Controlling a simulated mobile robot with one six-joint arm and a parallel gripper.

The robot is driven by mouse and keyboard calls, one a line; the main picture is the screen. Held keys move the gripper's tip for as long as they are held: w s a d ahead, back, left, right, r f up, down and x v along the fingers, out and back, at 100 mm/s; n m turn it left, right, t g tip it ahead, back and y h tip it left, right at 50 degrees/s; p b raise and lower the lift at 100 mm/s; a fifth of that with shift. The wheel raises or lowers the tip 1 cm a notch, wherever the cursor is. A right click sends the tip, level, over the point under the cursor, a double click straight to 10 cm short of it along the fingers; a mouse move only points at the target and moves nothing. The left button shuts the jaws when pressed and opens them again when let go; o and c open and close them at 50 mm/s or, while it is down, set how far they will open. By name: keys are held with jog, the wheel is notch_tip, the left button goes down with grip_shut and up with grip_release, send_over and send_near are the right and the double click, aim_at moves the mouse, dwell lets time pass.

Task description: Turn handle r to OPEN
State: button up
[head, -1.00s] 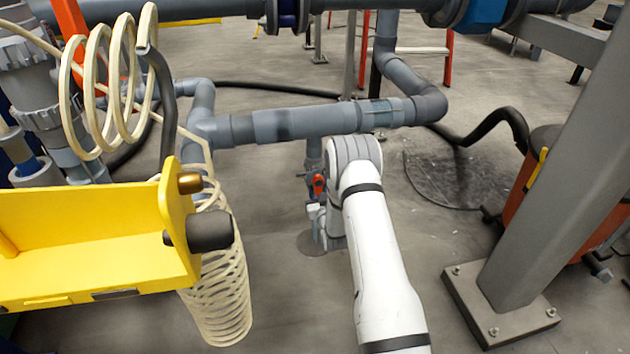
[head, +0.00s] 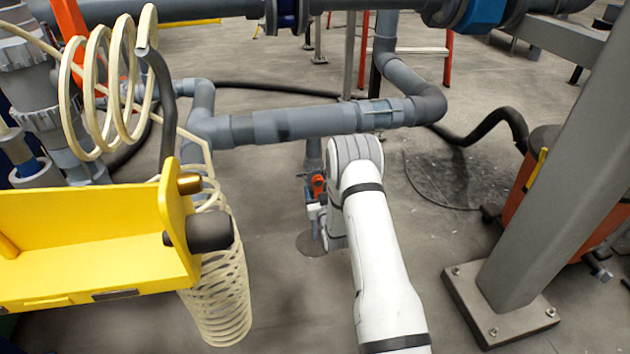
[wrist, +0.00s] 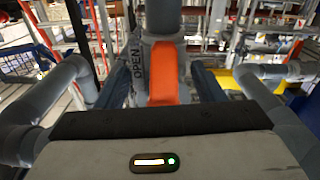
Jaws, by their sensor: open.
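Handle r, an orange lever (wrist: 167,75), stands in the middle of the wrist view on a grey valve body under a vertical pipe. It also shows small and red-orange in the head view (head: 318,185), just left of my arm. The word OPEN (wrist: 137,64) is printed on a grey surface left of the lever. My gripper (wrist: 160,83) is open, with one dark blue finger on each side of the lever. I cannot tell whether either finger touches it. In the head view my gripper is largely hidden by my own arm.
A grey horizontal pipe (head: 290,122) runs above and behind the valve. A yellow bracket (head: 90,245) and a cream coiled hose (head: 222,290) stand at left. A grey post (head: 545,160) and an orange container (head: 545,195) stand at right.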

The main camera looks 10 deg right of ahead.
jog(key=s, duration=0.6)
jog(key=shift+s, duration=0.4)
